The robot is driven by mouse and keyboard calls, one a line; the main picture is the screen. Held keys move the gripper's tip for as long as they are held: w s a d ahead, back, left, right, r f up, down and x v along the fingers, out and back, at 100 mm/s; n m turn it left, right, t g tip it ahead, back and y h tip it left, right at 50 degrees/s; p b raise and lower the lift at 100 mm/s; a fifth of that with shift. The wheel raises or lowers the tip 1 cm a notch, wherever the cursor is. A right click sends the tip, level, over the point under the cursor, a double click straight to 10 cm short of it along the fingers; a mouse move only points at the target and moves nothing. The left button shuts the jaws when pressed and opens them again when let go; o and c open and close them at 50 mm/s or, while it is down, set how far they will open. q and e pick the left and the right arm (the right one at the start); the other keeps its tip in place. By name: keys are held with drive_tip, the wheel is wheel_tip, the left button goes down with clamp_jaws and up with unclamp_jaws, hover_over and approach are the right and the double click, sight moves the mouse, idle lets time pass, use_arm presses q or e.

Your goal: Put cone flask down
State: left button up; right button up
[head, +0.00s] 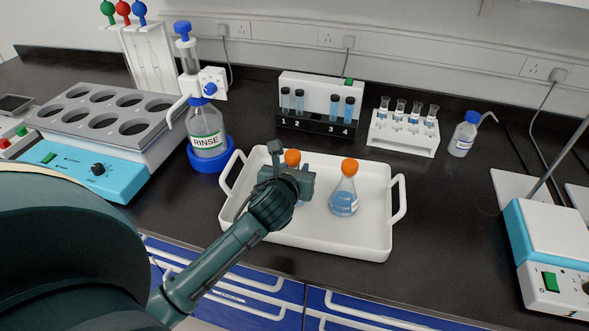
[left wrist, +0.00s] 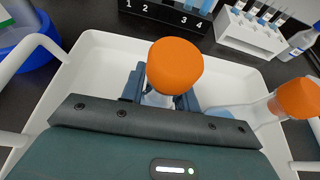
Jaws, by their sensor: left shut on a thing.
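A cone flask with an orange cap (head: 292,157) is at the left part of the white tray (head: 370,248), mostly hidden behind my left gripper (head: 292,182). In the left wrist view its orange cap (left wrist: 174,66) rises between the fingers of my left gripper (left wrist: 160,98), which is shut on the flask. Whether its base touches the tray is hidden. A second cone flask (head: 344,196) with blue liquid and an orange cap stands upright on the tray to the right. It also shows at the right of the left wrist view (left wrist: 262,112). My right gripper is in neither view.
The RINSE bottle dispenser (head: 207,140) in a blue holder stands left of the tray. Behind are a numbered tube rack (head: 318,125) and a white vial rack (head: 403,140). A wash bottle (head: 464,135) stands at right. The tray's right front part is clear.

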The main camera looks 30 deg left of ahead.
use_arm(q)
drive_tip(key=o, duration=1)
drive_tip(key=shift+f, duration=0.1)
drive_tip(key=shift+o, duration=0.2)
drive_tip(key=shift+s, duration=0.1)
drive_tip(key=v, duration=1.2)
